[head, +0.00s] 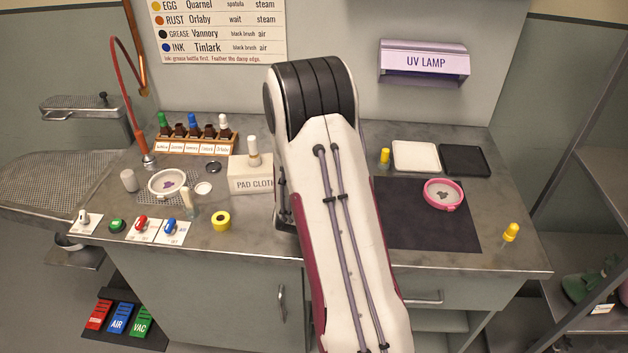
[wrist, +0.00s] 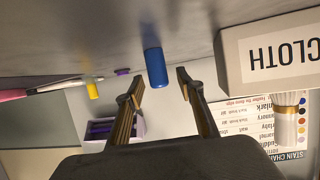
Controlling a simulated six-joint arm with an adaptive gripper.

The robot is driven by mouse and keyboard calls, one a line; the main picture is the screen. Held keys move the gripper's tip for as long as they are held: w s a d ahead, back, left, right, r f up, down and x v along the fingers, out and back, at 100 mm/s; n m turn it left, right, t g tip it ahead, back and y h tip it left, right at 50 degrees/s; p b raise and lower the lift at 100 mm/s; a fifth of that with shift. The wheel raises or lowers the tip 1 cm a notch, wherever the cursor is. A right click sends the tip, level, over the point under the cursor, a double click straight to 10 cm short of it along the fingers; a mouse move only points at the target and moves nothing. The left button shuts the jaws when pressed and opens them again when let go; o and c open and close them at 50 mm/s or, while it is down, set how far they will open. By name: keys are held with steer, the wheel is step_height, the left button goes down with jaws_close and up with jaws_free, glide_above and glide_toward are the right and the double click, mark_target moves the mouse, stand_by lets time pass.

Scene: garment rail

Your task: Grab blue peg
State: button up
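The blue peg (wrist: 155,66) stands on the grey counter in the wrist view, which shows the scene upside down. My gripper (wrist: 160,79) is open. The upper end of the blue peg shows in the gap between the fingertips, nearer the left finger. A gap shows on the right side; I cannot tell whether the left finger touches it.
The PAD CLOTH box (head: 250,175) is left of my arm; it also shows at right in the wrist view (wrist: 270,60). A yellow peg (head: 385,156), white tray (head: 416,156) and dark mat (head: 420,232) are right. The UV lamp (head: 424,63) hangs on the back wall.

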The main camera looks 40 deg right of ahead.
stand_by(0.4)
jaws_close()
steer(key=shift+r, duration=0.25)
steer(key=shift+r, duration=4.8)
